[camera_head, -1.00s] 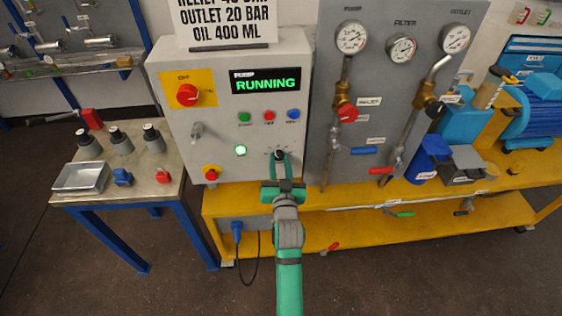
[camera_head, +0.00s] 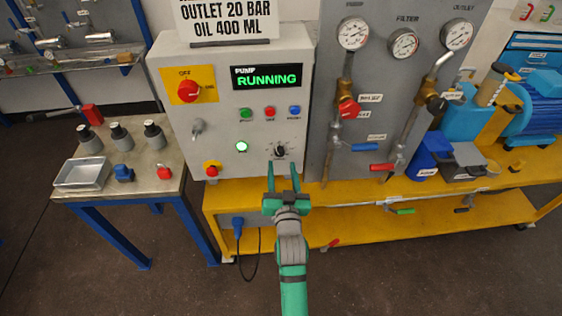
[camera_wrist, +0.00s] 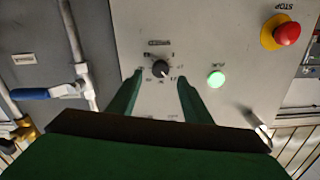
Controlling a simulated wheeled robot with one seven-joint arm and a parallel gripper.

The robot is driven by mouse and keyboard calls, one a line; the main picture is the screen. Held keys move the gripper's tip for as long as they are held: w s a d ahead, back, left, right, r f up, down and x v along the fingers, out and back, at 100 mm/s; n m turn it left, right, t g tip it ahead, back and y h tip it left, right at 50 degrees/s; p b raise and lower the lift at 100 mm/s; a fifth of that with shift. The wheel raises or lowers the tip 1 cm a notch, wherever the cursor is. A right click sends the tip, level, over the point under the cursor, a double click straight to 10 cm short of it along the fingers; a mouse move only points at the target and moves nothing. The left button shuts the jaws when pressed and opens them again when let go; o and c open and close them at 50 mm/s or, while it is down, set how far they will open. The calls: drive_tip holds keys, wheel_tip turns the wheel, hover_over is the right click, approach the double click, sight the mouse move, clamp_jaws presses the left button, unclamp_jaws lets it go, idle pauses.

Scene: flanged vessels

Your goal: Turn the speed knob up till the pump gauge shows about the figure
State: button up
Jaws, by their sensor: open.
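The black speed knob (camera_head: 280,151) is on the lower right of the grey control panel (camera_head: 215,120), with a dial scale around it. It also shows in the wrist view (camera_wrist: 160,69), just beyond the fingertips and between their lines. My gripper (camera_head: 283,168) is open and empty, just below and in front of the knob, apart from it. The pump gauge (camera_head: 353,34) is the left one of three round gauges; its figure is too small to read. The display (camera_head: 267,77) reads PUMP RUNNING in green.
A lit green lamp (camera_head: 242,146) is left of the knob. A red stop button (camera_head: 212,169) sits lower left, and a red OFF switch (camera_head: 189,91) upper left. The gauge board with pipes and a red-handled valve (camera_head: 349,108) stands to the right. The yellow bench (camera_head: 330,194) runs below.

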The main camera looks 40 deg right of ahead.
drive_tip(key=shift+v, duration=2.85)
drive_tip(key=s+a+f+n+y, duration=0.3)
drive_tip(key=s+a+f+y, duration=0.15)
drive_tip(key=s+a, duration=0.6)
drive_tip(key=s+a+f+n+y, duration=0.4)
drive_tip(key=s+a, duration=0.4)
drive_tip(key=a, duration=0.6)
drive_tip(key=s+a+r+n+y, duration=0.1)
drive_tip(key=s+a, duration=0.5)
drive_tip(key=s, duration=0.3)
drive_tip(key=shift+s+a, duration=0.3)
drive_tip(key=shift+a, duration=0.1)
drive_tip(key=shift+r, duration=0.15)
idle(0.8)
